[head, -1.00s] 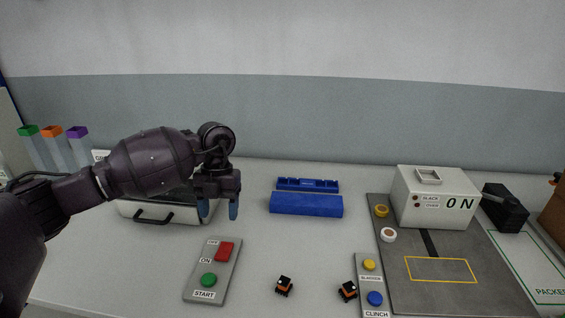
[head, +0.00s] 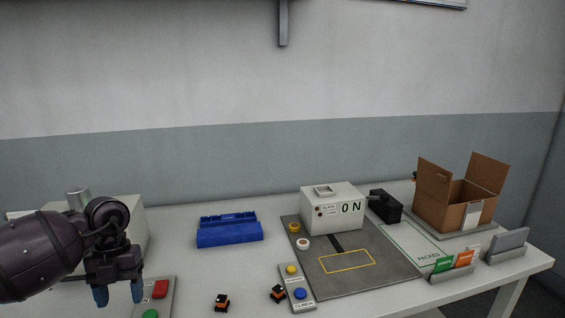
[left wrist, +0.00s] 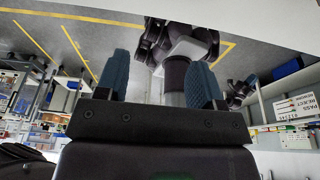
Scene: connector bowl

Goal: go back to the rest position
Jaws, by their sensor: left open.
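My left gripper (head: 119,292) is at the lower left in the head view, above the left part of the table, fingers pointing down. It is open and holds nothing. In the left wrist view its two blue fingertips (left wrist: 160,80) stand apart with nothing between them. Parts of my own body show beyond them. My right gripper is not seen in the head view, and I cannot make it out in the wrist view.
The white table (head: 190,285) carries a button panel (head: 160,300), a blue holder (head: 229,231), two small orange-black connectors (head: 222,302), a two-button strip (head: 296,285), a white ON box (head: 333,210) on a grey mat (head: 395,268), and an open cardboard box (head: 452,205) at right.

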